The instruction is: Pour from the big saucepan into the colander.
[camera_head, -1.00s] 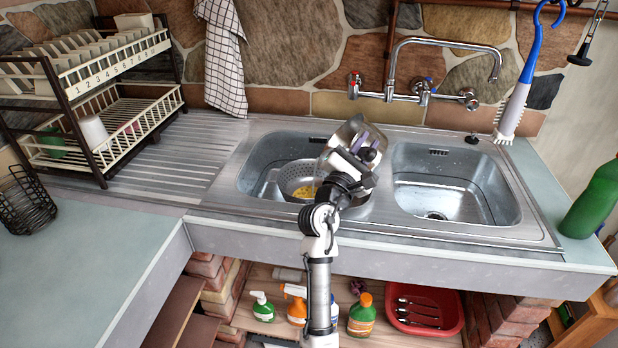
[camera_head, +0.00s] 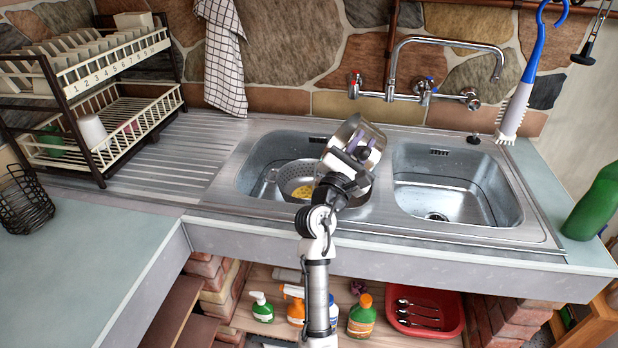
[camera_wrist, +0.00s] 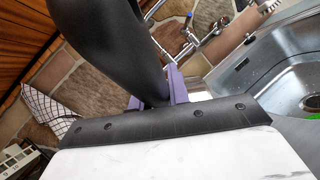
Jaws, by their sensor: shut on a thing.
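The big saucepan (camera_head: 345,130), shiny steel, is in the air over the right part of the left sink basin, tilted. My gripper (camera_head: 364,148) is shut on its handle. In the wrist view, my gripper's purple fingers (camera_wrist: 157,92) close on the thick black handle (camera_wrist: 110,45); the pan's bowl is out of that view. The colander (camera_head: 291,171), grey with holes, sits in the left basin, below and to the left of the pan. Something yellow (camera_head: 304,190) lies in it. My arm and the pan hide the colander's right side. The pan's inside is hard to make out.
The tap (camera_head: 440,45) stands on the wall behind the basins. The right basin (camera_head: 440,190) is empty. A dish rack (camera_head: 100,110) stands at the left, with a clear ribbed drainer (camera_head: 175,160) beside it. A green bottle (camera_head: 597,205) stands at the right edge.

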